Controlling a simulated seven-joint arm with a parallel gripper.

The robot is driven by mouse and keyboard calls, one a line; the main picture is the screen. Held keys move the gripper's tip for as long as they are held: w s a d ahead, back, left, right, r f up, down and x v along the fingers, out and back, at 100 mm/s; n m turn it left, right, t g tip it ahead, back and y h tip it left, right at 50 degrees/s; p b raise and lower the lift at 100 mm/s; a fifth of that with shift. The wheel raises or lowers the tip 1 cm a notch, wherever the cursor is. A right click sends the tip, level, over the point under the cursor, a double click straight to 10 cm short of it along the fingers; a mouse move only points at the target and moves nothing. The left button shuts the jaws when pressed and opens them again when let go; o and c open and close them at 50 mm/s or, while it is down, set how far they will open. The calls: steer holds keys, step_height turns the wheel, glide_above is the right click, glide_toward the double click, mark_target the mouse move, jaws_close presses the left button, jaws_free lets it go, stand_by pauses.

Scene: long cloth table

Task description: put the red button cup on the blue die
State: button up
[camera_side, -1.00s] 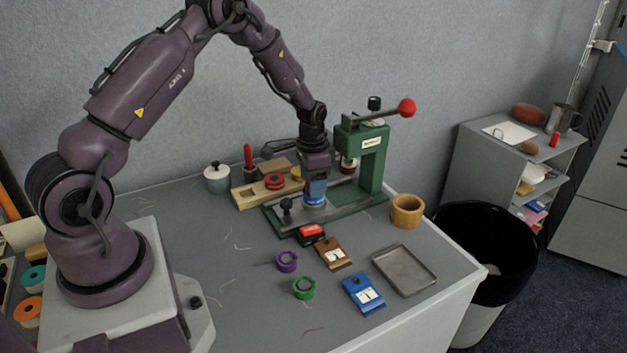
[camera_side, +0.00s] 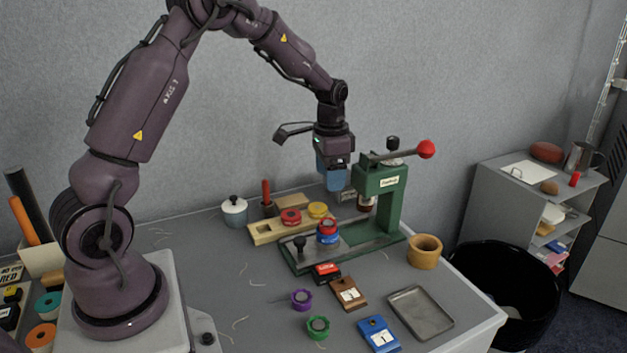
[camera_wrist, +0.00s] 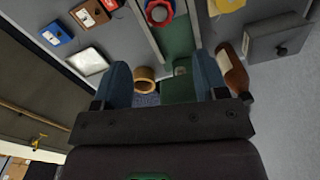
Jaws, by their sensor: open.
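The red button cup (camera_side: 327,225) is a red ring sitting on top of the blue die (camera_side: 327,239), on the sliding plate of the green press. In the wrist view the red button cup (camera_wrist: 158,12) shows at the top edge as a red ring with a pale centre, with blue at its edge. My gripper (camera_side: 332,198) is open and empty, raised above the cup and apart from it. Its two blue-grey fingers stand apart in the wrist view (camera_wrist: 164,65). Whether the cup is fully seated on the die is too small to tell.
The green press (camera_side: 380,190) with a red-knobbed lever stands right of my gripper. A wooden rack (camera_side: 264,231) holds red and yellow discs.

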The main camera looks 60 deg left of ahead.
steer(key=s+d+r+t, duration=0.1)
steer(key=s+d+r, duration=0.15)
steer(key=r, duration=0.25)
steer(key=s+d+r+t, duration=0.1)
steer(key=d+r, duration=0.2)
steer(key=r, duration=0.1)
steer(key=s+d+r+n+t, duration=0.1)
steer(key=s+d+r, duration=0.2)
steer(key=s, duration=0.6)
steer(key=s+d+r+n+t, duration=0.1)
steer(key=s+d+r, duration=0.3)
steer(key=s+d, duration=0.4)
steer(key=shift+s+r+t, duration=0.2)
steer(key=shift+s+t, duration=0.3)
steer(key=shift+t, duration=0.3)
